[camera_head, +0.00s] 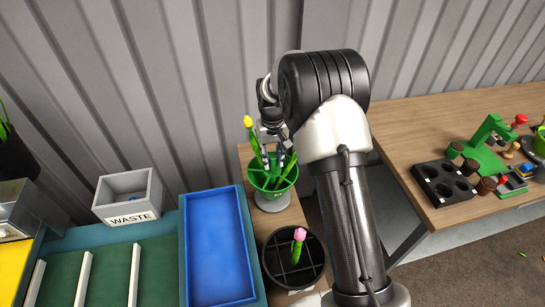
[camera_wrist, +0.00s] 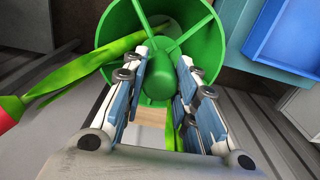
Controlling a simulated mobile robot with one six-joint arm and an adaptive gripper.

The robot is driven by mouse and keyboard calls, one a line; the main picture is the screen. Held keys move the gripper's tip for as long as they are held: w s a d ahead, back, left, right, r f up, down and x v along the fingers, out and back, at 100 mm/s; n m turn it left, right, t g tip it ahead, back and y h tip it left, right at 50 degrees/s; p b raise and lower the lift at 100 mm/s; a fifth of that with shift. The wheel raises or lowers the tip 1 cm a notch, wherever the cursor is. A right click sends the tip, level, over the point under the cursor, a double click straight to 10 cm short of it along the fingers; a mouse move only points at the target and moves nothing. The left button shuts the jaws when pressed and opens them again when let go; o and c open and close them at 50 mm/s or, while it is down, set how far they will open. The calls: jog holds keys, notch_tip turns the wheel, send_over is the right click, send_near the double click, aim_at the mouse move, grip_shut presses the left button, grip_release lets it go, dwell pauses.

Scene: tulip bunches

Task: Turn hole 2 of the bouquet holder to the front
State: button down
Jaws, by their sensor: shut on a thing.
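The bouquet holder (camera_head: 262,182) is a green funnel-shaped cup with inner dividers on a grey base, left of my arm. In the wrist view its green rim (camera_wrist: 107,22), spokes and round central hub (camera_wrist: 158,83) show. My gripper (camera_head: 272,158) reaches down into the cup from above. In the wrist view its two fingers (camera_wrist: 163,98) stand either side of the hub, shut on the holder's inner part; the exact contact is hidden. A yellow tulip (camera_head: 248,122) stands in the holder at its left. Hole numbers cannot be read.
A black divided bucket (camera_head: 268,262) with a pink tulip (camera_head: 299,236) stands in front of the holder. A blue tray (camera_head: 218,262) and a grey WASTE bin (camera_head: 149,203) are to the left. A corrugated wall (camera_head: 190,70) is behind. A wooden table (camera_head: 410,125) is right.

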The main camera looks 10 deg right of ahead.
jog(key=shift+n, duration=0.4)
jog(key=shift+n+p, duration=0.75)
jog(key=shift+n, duration=0.55)
jog(key=shift+n+p, duration=0.55)
jog(key=shift+n, duration=1.45)
jog(key=shift+n+p, duration=0.4)
jog(key=shift+n, duration=2.8)
jog(key=shift+n+p, duration=0.3)
jog(key=shift+n, duration=0.3)
jog(key=c, duration=1.3)
grip_release()
